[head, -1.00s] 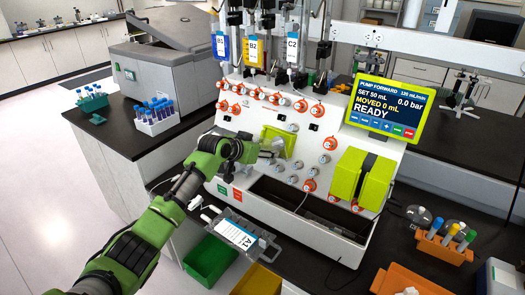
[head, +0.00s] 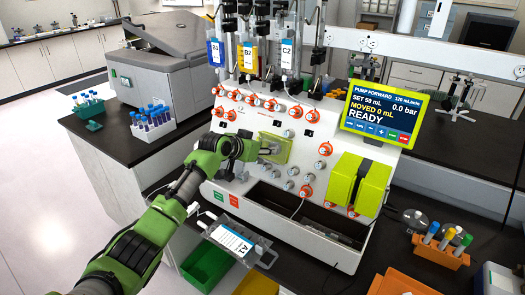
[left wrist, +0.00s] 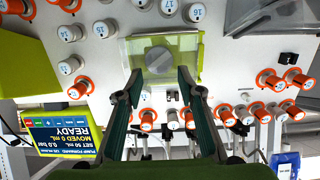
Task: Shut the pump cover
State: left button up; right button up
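The pump cover (head: 275,148) is a lime-green framed, partly clear flap on the white machine's front panel. In the left wrist view the cover (left wrist: 188,50) looks close to flat over a round grey pump head (left wrist: 159,60). I cannot tell whether it is fully closed. My left gripper (head: 259,148) is at the left side of the cover in the head view. In the left wrist view my left gripper (left wrist: 160,76) has its two fingers apart with nothing between them, in front of the cover's edge. Contact with the cover is unclear. My right gripper is not in view.
Orange-ringed valves (head: 325,148) and grey numbered knobs surround the cover. Two lime-green blocks (head: 360,182) stand to its right, below the pump screen (head: 383,115), which reads READY. A labelled bag A1 (head: 232,240) hangs at the lower front. Tube racks (head: 152,128) stand on the left bench.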

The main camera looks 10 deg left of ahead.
pick_arm(q)
jog(key=o, duration=0.4)
jog(key=shift+s+a, duration=0.1)
jog(key=shift+s, duration=0.05)
jog(key=shift+o, duration=0.2)
jog(key=shift+a+f, duration=0.15)
jog(key=shift+f, duration=0.1)
jog(key=v, duration=1.2)
